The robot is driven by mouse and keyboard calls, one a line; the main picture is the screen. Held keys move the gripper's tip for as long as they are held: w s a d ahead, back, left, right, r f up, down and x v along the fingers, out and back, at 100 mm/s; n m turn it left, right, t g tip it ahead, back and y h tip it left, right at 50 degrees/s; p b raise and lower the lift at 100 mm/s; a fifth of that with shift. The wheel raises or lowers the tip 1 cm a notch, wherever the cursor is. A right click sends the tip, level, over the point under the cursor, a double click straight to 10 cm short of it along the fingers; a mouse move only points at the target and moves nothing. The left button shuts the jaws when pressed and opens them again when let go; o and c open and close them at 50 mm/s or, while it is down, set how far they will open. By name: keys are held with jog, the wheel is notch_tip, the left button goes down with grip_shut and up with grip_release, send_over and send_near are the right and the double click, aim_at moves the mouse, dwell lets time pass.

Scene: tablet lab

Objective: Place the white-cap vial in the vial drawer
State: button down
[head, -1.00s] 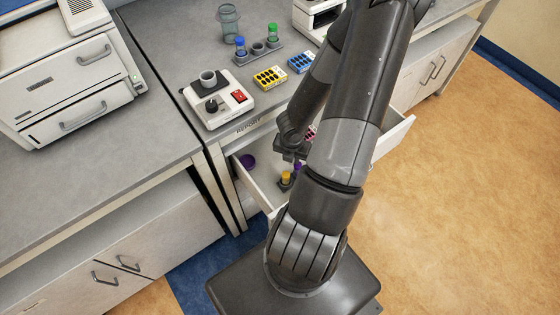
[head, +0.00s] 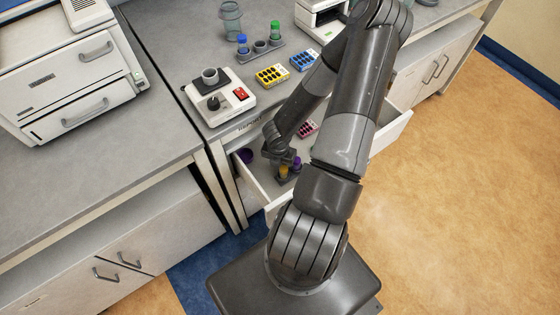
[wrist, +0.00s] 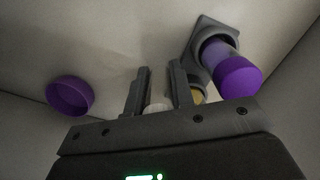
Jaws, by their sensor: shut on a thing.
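My gripper (wrist: 158,92) is low inside the open drawer (head: 248,181). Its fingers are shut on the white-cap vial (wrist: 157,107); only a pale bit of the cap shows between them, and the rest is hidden. In the head view my gripper (head: 278,158) hides the vial. A purple-cap vial (wrist: 236,74) stands in a grey holder (wrist: 202,34) just right of the fingers. A yellow-cap vial (wrist: 197,96) is partly hidden behind the right finger; it also shows in the head view (head: 284,171).
A round purple container (wrist: 70,95) lies on the drawer floor to the left. The counter above holds a device with a red switch (head: 218,99), yellow (head: 271,75) and blue (head: 303,60) trays, and a vial rack (head: 262,48).

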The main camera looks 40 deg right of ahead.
jog(key=shift+f, duration=0.6)
jog(key=c, duration=1.2)
grip_release()
jog(key=shift+c, duration=0.2)
jog(key=shift+d+r, duration=0.15)
jog(key=shift+r, duration=0.3)
jog(key=shift+s+a+r, duration=0.1)
jog(key=shift+a+r, duration=0.15)
jog(key=shift+r, duration=1.8)
jog(key=shift+s+a+r, duration=0.15)
jog(key=shift+a+r, duration=0.05)
jog(key=shift+r, duration=1.85)
jog(key=shift+s+a+r, duration=0.1)
jog(key=shift+a+r, duration=0.15)
jog(key=shift+r, duration=1.8)
